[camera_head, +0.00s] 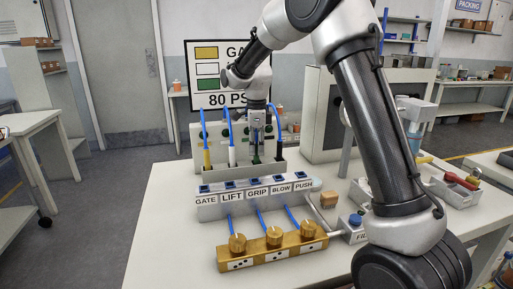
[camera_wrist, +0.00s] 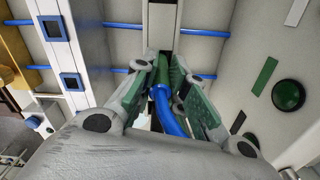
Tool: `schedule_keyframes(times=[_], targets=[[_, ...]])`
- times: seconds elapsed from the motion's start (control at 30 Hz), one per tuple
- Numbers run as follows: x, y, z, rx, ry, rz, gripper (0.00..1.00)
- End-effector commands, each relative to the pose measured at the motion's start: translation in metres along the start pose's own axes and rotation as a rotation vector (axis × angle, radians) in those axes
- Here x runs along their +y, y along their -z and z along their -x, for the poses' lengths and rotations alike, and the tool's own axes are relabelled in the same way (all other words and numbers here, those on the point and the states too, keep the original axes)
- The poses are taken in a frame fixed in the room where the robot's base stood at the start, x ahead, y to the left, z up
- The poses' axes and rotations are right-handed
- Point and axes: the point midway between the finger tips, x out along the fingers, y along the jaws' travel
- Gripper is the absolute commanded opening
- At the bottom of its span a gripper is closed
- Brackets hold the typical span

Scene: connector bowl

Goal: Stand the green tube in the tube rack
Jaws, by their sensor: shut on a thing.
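The green tube (camera_wrist: 163,72) sits between the finger pads of my gripper (camera_wrist: 165,88) in the wrist view. Its blue hose runs back toward the wrist. In the head view my gripper (camera_head: 257,135) points down over the grey tube rack (camera_head: 240,173), shut on the green tube (camera_head: 256,156). The tube is upright and largely covered by the fingers; its lower end is behind the rack's front wall, so I cannot tell whether it is seated. A yellow tube (camera_head: 207,159) and a white tube (camera_head: 231,154) stand to its left, and a black tube (camera_head: 280,151) to its right.
A labelled block (camera_head: 252,200) with several blue ports stands in front of the rack. Blue hoses join it to a brass-coloured block with round knobs (camera_head: 273,258). A wooden cube (camera_head: 328,200) is at right. The table's left side (camera_head: 160,225) is clear.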

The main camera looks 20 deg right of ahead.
Motion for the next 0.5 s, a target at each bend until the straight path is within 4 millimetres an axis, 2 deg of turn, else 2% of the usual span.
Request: schedule_keyframes(times=[0.07, 0.1, 0.2, 0.5], targets=[[0.0002, 0.0001, -0.0025, 0.0, -0.001, 0.0, 0.0], [0.0001, 0.0001, -0.0027, 0.0, 0.0, 0.0, 0.17], [0.0001, 0.0, -0.0025, 0.0, 0.0, 0.0, 0.35], [0.0, 0.0, -0.0017, 0.0, 0.0, 0.0, 0.35]])
